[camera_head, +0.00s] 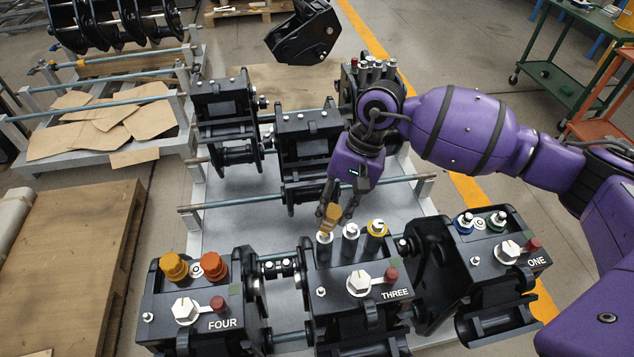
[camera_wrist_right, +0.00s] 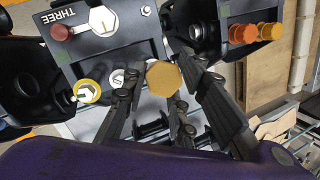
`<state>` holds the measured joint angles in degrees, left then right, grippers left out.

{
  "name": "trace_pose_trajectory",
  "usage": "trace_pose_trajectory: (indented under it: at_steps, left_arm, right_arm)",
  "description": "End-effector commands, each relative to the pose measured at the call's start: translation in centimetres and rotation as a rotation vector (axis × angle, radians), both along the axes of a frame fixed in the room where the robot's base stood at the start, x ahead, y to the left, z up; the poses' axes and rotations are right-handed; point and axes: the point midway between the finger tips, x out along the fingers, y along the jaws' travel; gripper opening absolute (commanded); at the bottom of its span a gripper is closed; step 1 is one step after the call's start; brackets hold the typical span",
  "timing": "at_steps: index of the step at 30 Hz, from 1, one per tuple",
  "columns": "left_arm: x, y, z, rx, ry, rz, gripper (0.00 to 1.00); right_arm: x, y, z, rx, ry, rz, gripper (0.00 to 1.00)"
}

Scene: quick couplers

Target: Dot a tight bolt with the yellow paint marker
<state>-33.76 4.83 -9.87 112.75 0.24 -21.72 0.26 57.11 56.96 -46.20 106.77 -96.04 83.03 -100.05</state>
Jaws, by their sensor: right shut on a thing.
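My right gripper (camera_head: 336,212) is shut on an ochre-yellow cap-like piece (camera_head: 332,215), whose hexagonal end faces the right wrist view (camera_wrist_right: 163,78). It is just above the left fitting (camera_head: 324,240) of the black block marked THREE (camera_head: 338,280); I cannot tell whether they touch. Beside it are a bare silver fitting (camera_head: 350,231) and one with a yellow ring (camera_head: 377,228). A large white hex bolt (camera_head: 359,283) and a red knob (camera_head: 391,275) sit on the block's sloped face. I cannot make out a paint marker. My left gripper is out of view.
Block FOUR (camera_head: 228,308), at left, carries two orange caps (camera_head: 174,267). Block ONE (camera_head: 520,242), at right, has blue-ringed and green-ringed fittings. More black couplers (camera_head: 226,100) stand behind on the grey rack (camera_head: 225,217). A wooden pallet (camera_head: 75,235) lies left.

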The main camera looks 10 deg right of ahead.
Motion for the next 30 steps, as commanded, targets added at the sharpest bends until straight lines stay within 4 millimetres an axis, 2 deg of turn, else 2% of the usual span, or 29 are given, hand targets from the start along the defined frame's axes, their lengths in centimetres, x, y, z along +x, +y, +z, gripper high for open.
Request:
trace_pose_trajectory:
  at_steps: [3,21,30]
  left_arm:
    - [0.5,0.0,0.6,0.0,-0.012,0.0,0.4]
    - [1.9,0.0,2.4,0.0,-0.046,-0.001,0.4]
    - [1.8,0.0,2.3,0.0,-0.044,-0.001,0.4]
  right_arm:
    - [0.1,0.0,1.4,0.0,-0.007,0.0,0.0]
    - [0.1,0.0,6.1,0.001,-0.007,0.0,0.0]
    - [0.1,0.0,6.2,0.001,-0.004,0.0,0.0]
